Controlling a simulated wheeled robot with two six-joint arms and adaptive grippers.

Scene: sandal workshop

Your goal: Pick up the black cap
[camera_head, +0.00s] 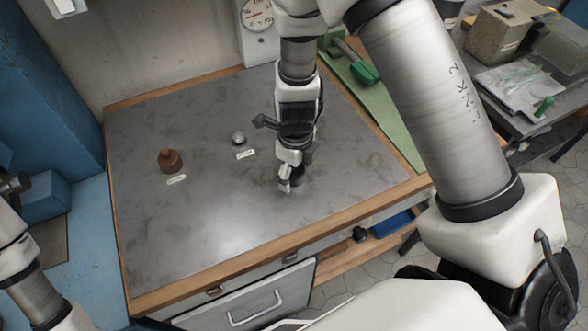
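My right gripper (287,184) points down just above or at the grey worktop (225,215), right of its middle. Its fingers are small and seen from the side, so I cannot tell whether they are open or shut. A dark shape beside the fingers may be part of the gripper or the black cap. I see no black cap clearly elsewhere on the worktop; the gripper and wrist may hide it. Part of my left arm shows at the lower left edge, but its gripper is not in view.
A brown, bottle-like object (170,161) stands on the left of the worktop with a small label (177,180). A small silvery round object (238,139) lies nearer my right gripper, with a label (245,155). The worktop's front is clear.

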